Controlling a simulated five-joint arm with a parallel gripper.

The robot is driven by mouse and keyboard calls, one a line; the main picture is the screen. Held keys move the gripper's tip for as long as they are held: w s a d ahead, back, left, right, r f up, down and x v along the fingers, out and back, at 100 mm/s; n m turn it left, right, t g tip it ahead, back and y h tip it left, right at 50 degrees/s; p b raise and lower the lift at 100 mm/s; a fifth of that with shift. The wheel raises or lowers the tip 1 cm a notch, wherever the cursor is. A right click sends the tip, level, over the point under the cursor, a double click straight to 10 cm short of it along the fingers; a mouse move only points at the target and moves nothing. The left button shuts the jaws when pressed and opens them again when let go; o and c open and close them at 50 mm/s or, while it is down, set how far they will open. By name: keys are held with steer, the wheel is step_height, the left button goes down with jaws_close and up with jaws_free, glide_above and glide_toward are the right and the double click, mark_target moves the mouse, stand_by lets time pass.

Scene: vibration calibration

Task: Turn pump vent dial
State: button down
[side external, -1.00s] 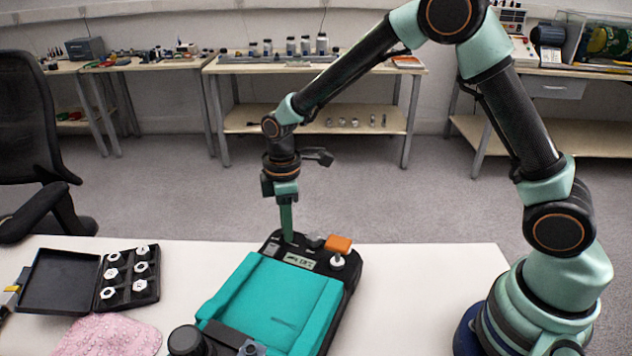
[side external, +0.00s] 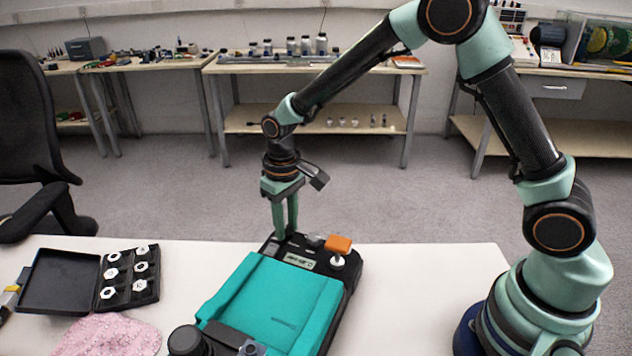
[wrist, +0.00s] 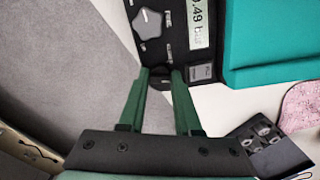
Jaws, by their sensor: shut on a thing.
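The pump (side external: 275,300) is a teal and black case on the white table, with a control panel and a small display (side external: 299,261) at its far end. My gripper (side external: 286,237) points down at the far left corner of that panel. In the wrist view, my gripper (wrist: 160,75) has its two green fingers on either side of a small black dial (wrist: 160,84) at the panel's edge and is shut on it. A larger grey knob (wrist: 148,23) with a white pointer mark sits beside the display (wrist: 198,22).
An orange block on a white stem (side external: 338,248) stands at the panel's right corner. An open black case with several white hex pieces (side external: 130,277) and a pink cloth (side external: 108,336) lie left of the pump. The table right of the pump is clear.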

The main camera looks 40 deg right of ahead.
mark_target(286, 226)
steer(key=m, duration=0.5)
steer(key=shift+m, duration=0.3)
stand_by(0.5)
steer(key=c, duration=0.6)
jaws_free()
step_height(286, 226, up, 12)
